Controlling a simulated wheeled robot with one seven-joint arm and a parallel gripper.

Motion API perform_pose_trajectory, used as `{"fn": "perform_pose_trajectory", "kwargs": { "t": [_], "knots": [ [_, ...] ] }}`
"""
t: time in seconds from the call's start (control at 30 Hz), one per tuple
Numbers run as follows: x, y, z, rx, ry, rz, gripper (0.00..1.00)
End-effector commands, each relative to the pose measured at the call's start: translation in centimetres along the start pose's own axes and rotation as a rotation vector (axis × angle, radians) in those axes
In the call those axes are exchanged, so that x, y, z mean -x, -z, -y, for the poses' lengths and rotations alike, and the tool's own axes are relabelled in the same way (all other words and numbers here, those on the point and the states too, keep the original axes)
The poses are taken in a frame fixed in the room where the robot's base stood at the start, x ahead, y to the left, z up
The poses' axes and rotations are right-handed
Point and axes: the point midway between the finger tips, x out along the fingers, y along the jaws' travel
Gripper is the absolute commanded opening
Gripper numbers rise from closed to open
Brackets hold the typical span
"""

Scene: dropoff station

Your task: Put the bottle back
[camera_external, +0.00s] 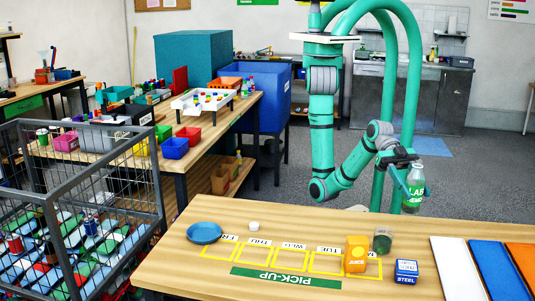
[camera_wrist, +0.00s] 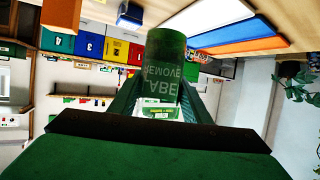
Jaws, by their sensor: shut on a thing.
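The bottle (camera_external: 414,190) is clear green with a white cap and a green label with white letters. It hangs upright beyond the table's far edge, at the right. My gripper (camera_external: 406,166) is shut on its upper part. In the wrist view the bottle (camera_wrist: 165,65) fills the middle between my two fingers, and its label reads in part "REMOVE". The wooden table (camera_external: 300,220) has a green "PICK-UP" strip (camera_external: 286,278) and yellow marked cells with day names.
A yellow juice carton (camera_external: 356,256), a dark green jar (camera_external: 382,241) and a blue "STEEL" box (camera_external: 406,271) stand near the cells. A blue plate (camera_external: 204,232) and a white piece (camera_external: 253,225) lie left. White, blue (camera_external: 500,272) and orange panels lie right. A wire cage (camera_external: 75,220) stands left.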

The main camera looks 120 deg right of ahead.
Motion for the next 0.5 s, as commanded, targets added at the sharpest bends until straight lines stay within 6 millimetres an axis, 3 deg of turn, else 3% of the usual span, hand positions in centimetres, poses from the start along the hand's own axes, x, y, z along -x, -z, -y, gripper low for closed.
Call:
{"fn": "perform_pose_trajectory", "kwargs": {
  "t": [0.37, 0.5],
  "knots": [
    [1.0, 2.4, 0.0, 0.001, 0.000, -0.002, 0.15],
    [0.3, 2.5, -1.6, -0.007, -0.025, 0.002, 0.15]
  ]
}}
